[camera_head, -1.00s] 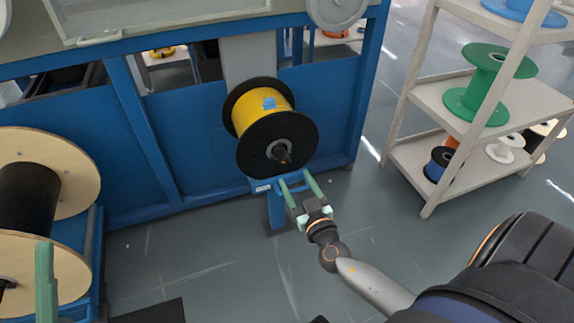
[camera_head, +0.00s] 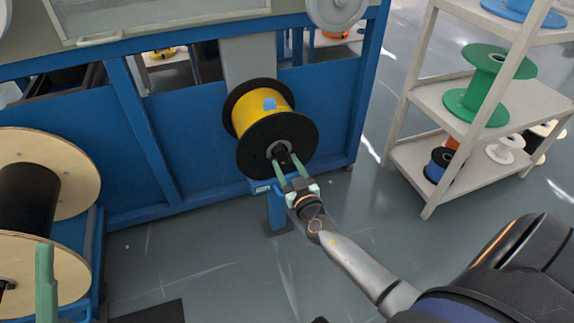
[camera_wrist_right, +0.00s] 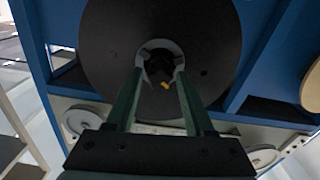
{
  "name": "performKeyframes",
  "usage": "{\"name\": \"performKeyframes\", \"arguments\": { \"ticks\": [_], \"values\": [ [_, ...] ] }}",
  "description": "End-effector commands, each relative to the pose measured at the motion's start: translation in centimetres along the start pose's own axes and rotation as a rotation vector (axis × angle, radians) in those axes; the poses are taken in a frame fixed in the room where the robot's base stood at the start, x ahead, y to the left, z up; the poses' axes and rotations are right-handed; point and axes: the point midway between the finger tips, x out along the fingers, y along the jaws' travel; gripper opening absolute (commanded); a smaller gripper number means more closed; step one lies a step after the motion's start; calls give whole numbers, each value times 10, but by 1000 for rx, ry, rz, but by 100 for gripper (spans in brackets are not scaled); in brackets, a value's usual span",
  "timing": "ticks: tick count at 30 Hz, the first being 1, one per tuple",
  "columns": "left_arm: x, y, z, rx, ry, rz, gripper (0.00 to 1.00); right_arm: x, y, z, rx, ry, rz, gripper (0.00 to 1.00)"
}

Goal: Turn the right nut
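The yellow cable spool (camera_head: 260,112) with black flanges is mounted on the blue machine. Its front flange (camera_head: 262,150) faces me, and the nut at its hub shows as a dark, lobed shape in the right wrist view (camera_wrist_right: 158,66). My right gripper (camera_head: 290,160) is open at the hub, its green fingertips (camera_wrist_right: 161,74) on either side of the nut. Whether they touch it I cannot tell. In the head view the fingers and wrist partly hide the nut. One green finger of my left gripper (camera_head: 46,285) shows at the lower left, and its opening is not visible.
A blue bracket (camera_head: 262,186) is just below the spool. A white shelf (camera_head: 410,165) with a green spool (camera_head: 487,85) is at the right. Floor between is mostly clear.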

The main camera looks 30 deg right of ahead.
Motion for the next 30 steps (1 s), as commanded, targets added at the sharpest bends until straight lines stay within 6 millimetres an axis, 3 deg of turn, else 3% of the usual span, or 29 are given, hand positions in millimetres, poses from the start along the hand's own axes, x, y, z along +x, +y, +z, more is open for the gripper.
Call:
{"name": "performKeyframes", "arguments": {
  "ticks": [1,14,30],
  "values": [
    [0,0,0,0,0,0,50,0,0,0,0,0,0,47],
    [0,0,0,0,-1,0,50,0,0,0,0,0,0,0],
    [0,0,0,0,-1,-1,50,0,0,0,-85,0,-1,0]
  ]
}}
